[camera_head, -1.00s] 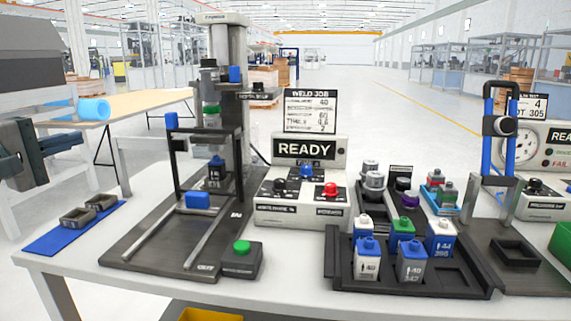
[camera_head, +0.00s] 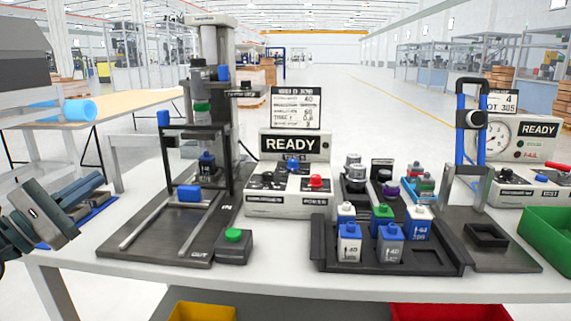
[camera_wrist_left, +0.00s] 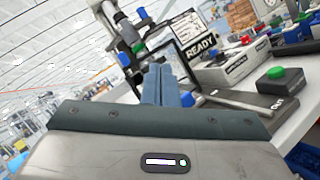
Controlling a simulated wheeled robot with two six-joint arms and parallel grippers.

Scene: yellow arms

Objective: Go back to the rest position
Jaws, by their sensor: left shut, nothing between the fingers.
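My left gripper (camera_head: 92,184) is at the left edge of the head view, tilted, with its fingers pointing up and to the right. It is shut and holds nothing. It is in front of the blue mat (camera_head: 105,207) at the table's left end and hides most of it. In the left wrist view the closed blue-grey fingers (camera_wrist_left: 165,78) point toward the press and the READY box. My right gripper is not in view.
On the white table are a press stand (camera_head: 160,250), a READY control box (camera_head: 285,205), a black tray (camera_head: 400,262) of small bottles, and a blue-handled fixture (camera_head: 463,140). A green bin (camera_head: 550,235) is at the right. Yellow (camera_head: 200,312) and red (camera_head: 450,312) bins show below.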

